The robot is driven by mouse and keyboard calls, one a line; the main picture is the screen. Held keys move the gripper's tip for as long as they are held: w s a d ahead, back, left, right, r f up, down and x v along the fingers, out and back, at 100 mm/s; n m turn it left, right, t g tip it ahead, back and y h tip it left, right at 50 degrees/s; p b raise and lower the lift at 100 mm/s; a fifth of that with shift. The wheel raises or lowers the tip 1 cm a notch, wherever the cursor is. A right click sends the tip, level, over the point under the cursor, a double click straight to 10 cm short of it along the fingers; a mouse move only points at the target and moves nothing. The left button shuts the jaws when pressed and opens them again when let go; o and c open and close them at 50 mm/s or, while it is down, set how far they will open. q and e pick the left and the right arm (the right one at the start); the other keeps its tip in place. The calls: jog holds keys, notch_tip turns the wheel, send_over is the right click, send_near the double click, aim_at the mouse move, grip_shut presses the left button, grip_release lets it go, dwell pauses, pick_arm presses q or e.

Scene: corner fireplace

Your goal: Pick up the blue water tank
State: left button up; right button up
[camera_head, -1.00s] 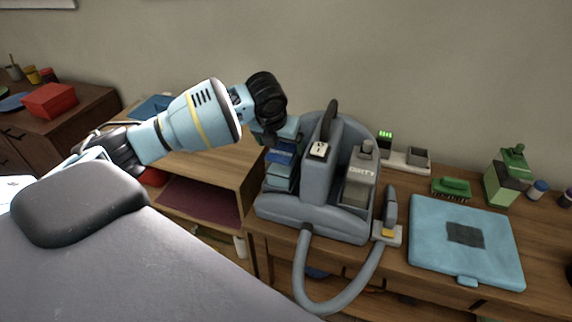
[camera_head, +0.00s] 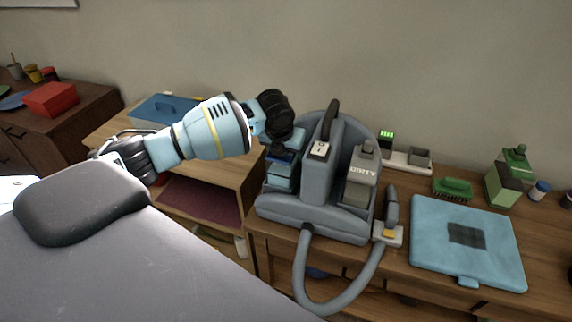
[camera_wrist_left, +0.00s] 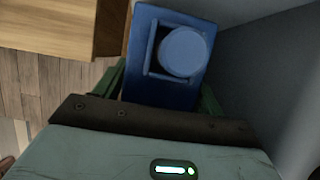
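The blue water tank (camera_head: 281,179) sits upright in the left side of the grey cleaning machine (camera_head: 320,180). In the left wrist view the tank (camera_wrist_left: 163,85) shows its round blue cap inside a raised frame. My left gripper (camera_head: 284,147) is right over the tank's top, coming in from the upper left. In the left wrist view its green fingers (camera_wrist_left: 163,92) stand on both sides of the tank. They look open around it; whether they touch it I cannot tell. My right gripper is not in view.
A grey tank marked DIRTY (camera_head: 358,185) stands right of the machine's middle column. A hose (camera_head: 340,305) loops down in front. A blue box (camera_head: 165,109) is at left.

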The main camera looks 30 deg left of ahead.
pick_arm(q)
jog(key=shift+r, duration=0.1)
jog(key=c, duration=1)
